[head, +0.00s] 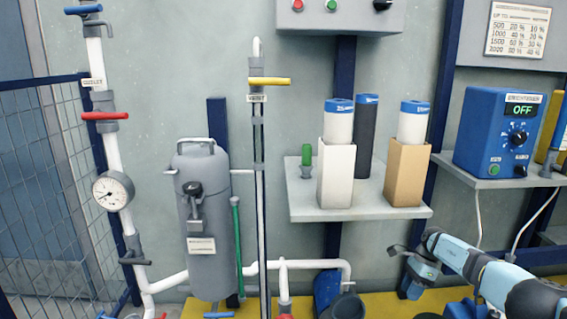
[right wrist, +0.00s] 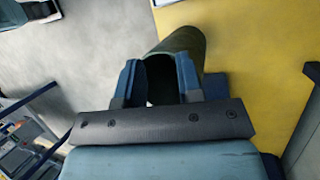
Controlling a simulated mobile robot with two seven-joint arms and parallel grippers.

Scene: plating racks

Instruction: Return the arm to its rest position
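My right arm (head: 480,270) reaches in from the lower right in the head view, pale blue and grey. Its gripper (head: 404,271) hangs in front of the yellow floor strip, below and right of the shelf. In the right wrist view, the two blue fingers of the right gripper (right wrist: 155,82) stand apart, with nothing seen held between them. A dark open-ended cylinder (right wrist: 184,42) shows beyond the fingers; how far off it is, I cannot tell. My left gripper is in neither view.
A shelf (head: 302,198) with boxed cartridges stands left of my right arm. A blue control box (head: 482,125) reading OFF sits on another shelf above the arm. White pipes (head: 270,266) and a dark cup (head: 345,304) are low in the middle. A grey tank (head: 207,250) stands left.

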